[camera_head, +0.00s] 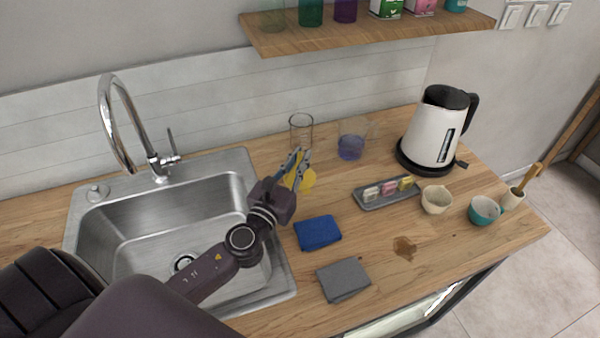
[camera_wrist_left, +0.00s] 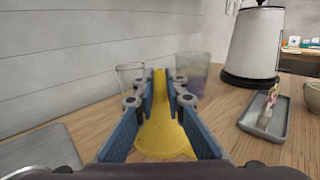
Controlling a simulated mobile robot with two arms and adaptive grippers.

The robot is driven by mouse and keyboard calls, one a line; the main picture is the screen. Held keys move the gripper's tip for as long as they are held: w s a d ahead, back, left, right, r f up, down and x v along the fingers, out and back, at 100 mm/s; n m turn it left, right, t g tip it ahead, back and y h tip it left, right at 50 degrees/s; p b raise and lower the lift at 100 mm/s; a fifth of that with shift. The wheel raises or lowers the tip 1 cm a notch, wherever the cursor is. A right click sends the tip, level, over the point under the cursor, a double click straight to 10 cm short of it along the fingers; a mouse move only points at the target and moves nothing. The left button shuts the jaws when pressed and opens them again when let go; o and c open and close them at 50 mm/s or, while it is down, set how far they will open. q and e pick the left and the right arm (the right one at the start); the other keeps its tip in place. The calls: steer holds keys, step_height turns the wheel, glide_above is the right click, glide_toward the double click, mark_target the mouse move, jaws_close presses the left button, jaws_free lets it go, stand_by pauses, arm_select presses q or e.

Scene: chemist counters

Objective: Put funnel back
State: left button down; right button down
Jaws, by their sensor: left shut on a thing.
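The yellow funnel (camera_head: 307,180) is between the fingers of my left gripper (camera_head: 297,164), over the counter to the right of the sink. In the left wrist view the funnel (camera_wrist_left: 161,135) lies between the blue finger pads of the left gripper (camera_wrist_left: 160,100), its narrow stem pointing away and its wide cone toward the camera. The left gripper is shut on it. An empty clear glass (camera_head: 301,132) stands just behind the gripper. A clear jug (camera_head: 351,142) with bluish liquid stands to its right. Whether the funnel touches the counter I cannot tell. My right gripper is not in view.
The steel sink (camera_head: 255,165) is at left. A blue cloth (camera_head: 318,232) and grey cloth (camera_head: 343,279) lie in front. A grey tray (camera_head: 372,202), white kettle (camera_head: 434,130), beige bowl (camera_head: 436,200) and teal cup (camera_head: 484,211) stand right. A wooden shelf (camera_head: 370,37) hangs above.

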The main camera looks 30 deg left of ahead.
arm_select(q)
steer(key=shift+f+b, duration=0.75)
steer(key=shift+f, duration=1.1)
steer(key=shift+f, duration=0.1)
steer(key=c, duration=2)
jaws_free()
steer(key=shift+o, duration=0.2)
steer(key=shift+r, duration=0.25)
steer(key=s+b, duration=0.1)
steer(key=s, duration=0.2)
steer(key=s+b, duration=0.1)
steer(key=s, duration=0.3)
steer(key=s+f+b, duration=0.1)
steer(key=s, duration=0.2)
steer(key=shift+s+d+b, duration=0.35)
steer(key=shift+s, duration=0.05)
steer(key=shift+s+r, duration=0.1)
steer(key=shift+s, duration=0.5)
